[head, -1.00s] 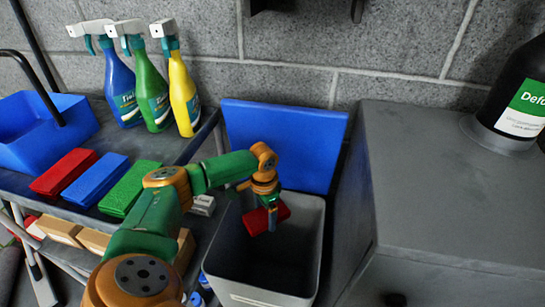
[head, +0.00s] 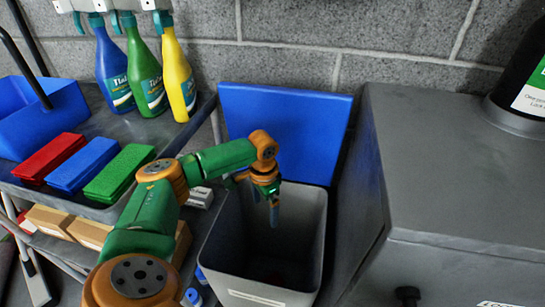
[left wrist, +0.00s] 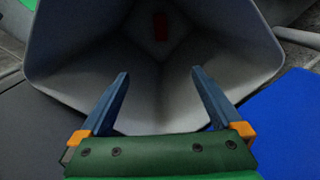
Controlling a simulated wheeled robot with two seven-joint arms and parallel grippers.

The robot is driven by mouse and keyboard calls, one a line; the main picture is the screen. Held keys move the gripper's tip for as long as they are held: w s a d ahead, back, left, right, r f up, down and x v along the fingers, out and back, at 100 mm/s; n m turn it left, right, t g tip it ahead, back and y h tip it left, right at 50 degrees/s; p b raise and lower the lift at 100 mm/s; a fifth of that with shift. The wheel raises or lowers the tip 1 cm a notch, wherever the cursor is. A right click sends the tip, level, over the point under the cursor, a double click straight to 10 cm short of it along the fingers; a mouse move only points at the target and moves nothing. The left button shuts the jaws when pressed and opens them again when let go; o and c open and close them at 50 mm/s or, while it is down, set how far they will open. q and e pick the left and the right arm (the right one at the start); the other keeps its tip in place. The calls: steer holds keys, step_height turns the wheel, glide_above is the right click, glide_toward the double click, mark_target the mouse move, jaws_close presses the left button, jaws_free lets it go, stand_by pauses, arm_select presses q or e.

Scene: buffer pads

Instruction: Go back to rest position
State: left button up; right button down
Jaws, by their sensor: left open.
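My left gripper (head: 274,214) is over the mouth of the grey bin (head: 318,225). In the left wrist view, my left gripper (left wrist: 160,85) has its two blue fingers spread apart with nothing between them. A small red pad (left wrist: 161,27) lies deep inside the bin, whose grey inner wall also fills much of that view (left wrist: 80,50). In the head view the bin's bottom is dark and the pad shows only faintly. My right gripper is not in view.
A red pad (head: 50,158), a blue pad (head: 82,165) and a green pad (head: 120,172) lie on the cart at left. Spray bottles (head: 146,70) and a blue caddy (head: 50,120) stand behind them. The bin's blue lid (head: 285,130) is raised. A grey cabinet (head: 440,160) borders the bin on the right.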

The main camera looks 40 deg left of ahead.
arm_select(q)
step_height(320, 180, up, 5)
steer(key=shift+f+p, duration=0.2)
steer(key=shift+p, duration=0.1)
